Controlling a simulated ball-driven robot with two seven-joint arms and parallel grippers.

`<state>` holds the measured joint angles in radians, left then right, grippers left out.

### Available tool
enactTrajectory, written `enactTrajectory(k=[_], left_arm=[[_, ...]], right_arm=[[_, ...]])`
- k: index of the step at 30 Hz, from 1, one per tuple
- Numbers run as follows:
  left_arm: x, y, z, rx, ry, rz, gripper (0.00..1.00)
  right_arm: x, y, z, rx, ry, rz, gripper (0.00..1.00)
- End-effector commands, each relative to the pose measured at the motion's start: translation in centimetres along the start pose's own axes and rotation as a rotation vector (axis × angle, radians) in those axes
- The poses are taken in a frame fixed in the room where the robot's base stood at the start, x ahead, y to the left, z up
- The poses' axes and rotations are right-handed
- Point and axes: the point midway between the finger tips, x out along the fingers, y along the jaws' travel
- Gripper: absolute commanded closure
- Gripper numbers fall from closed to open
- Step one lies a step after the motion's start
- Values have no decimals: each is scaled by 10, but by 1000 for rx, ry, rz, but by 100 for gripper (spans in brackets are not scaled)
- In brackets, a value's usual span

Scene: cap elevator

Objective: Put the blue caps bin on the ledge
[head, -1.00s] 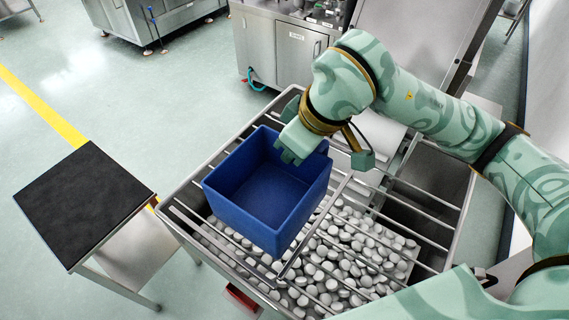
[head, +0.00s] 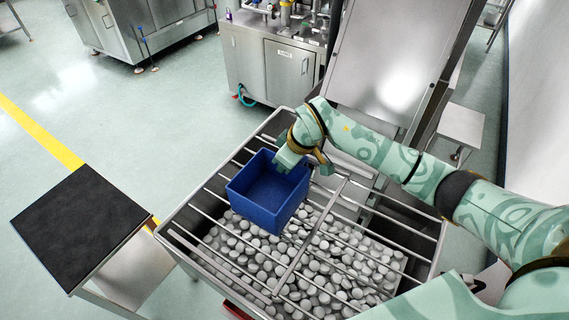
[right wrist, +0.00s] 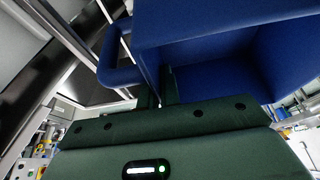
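The blue caps bin (head: 262,206) is an open, empty box above the bars of the metal hopper (head: 187,262). I cannot tell whether it rests on the bars or hangs just over them. My right gripper (head: 281,168) is at the bin's far side, shut on it. In the right wrist view, the bin (right wrist: 215,30) fills the upper right, and its blue handle loop (right wrist: 122,72) is close to the fingers. The fingertips are partly hidden. No surface is clearly identifiable as the ledge. My left gripper is not in view.
White caps (head: 345,262) lie under the hopper's bars. A black-topped table (head: 80,222) stands to the left, its top clear. A steel machine (head: 270,55) stands behind, and a sloping metal panel (head: 390,65) rises behind the hopper.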

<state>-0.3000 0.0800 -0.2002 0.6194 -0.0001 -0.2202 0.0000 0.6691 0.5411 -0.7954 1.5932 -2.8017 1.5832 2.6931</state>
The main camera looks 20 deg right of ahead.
Motion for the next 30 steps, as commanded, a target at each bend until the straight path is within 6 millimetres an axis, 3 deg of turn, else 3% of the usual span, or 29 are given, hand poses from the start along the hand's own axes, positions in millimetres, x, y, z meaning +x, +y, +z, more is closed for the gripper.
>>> enactTrajectory(k=[12, 15, 25, 30], left_arm=[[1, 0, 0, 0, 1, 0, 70], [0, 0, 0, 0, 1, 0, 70], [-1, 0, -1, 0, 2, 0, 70], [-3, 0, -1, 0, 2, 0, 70]], right_arm=[[7, 0, 3, 1, 2, 1, 100], [7, 0, 3, 0, 1, 1, 74], [4, 0, 1, 0, 2, 2, 74], [-22, 1, 1, -1, 4, 3, 74]])
